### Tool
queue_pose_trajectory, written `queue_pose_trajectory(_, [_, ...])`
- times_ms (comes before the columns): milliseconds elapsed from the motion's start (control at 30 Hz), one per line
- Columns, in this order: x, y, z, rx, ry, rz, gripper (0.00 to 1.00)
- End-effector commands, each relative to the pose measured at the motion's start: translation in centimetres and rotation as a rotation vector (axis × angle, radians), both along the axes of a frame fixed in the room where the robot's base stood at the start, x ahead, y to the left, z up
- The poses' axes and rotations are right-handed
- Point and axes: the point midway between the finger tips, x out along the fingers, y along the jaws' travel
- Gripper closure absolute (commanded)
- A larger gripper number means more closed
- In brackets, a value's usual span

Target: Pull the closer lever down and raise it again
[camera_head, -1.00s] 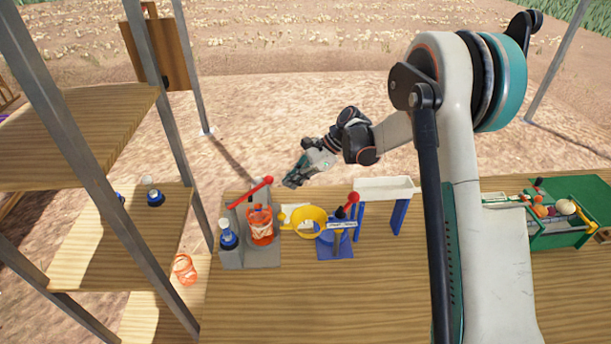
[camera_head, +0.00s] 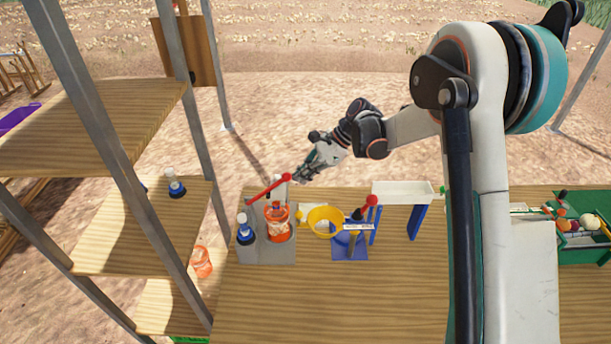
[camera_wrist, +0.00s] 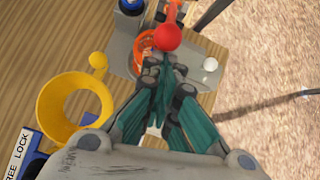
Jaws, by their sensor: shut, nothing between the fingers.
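The closer is a grey stand (camera_head: 268,250) at the left of the table's back edge. Its red lever (camera_head: 266,191) slants up to the right and ends in a red ball knob (camera_head: 287,177), raised above the stand. An orange net-like container (camera_head: 277,224) sits in the stand, below the lever. My gripper (camera_head: 299,176) is shut and empty, just right of the knob in the head view. In the wrist view the knob (camera_wrist: 167,37) shows just beyond my fingertips (camera_wrist: 160,62); I cannot tell whether they touch.
A blue-capped bottle (camera_head: 245,230) stands at the stand's left. A shelf (camera_head: 140,225) is at left. The front tabletop is clear.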

Motion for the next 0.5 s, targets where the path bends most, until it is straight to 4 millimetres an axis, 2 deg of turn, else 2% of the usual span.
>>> queue_pose_trajectory(267, [0.0, 1.4, 1.9, -0.091, 0.004, 0.004, 1.0])
queue_pose_trajectory(500, [0.1, 4.2, 4.8, -0.27, 0.009, 0.006, 1.0])
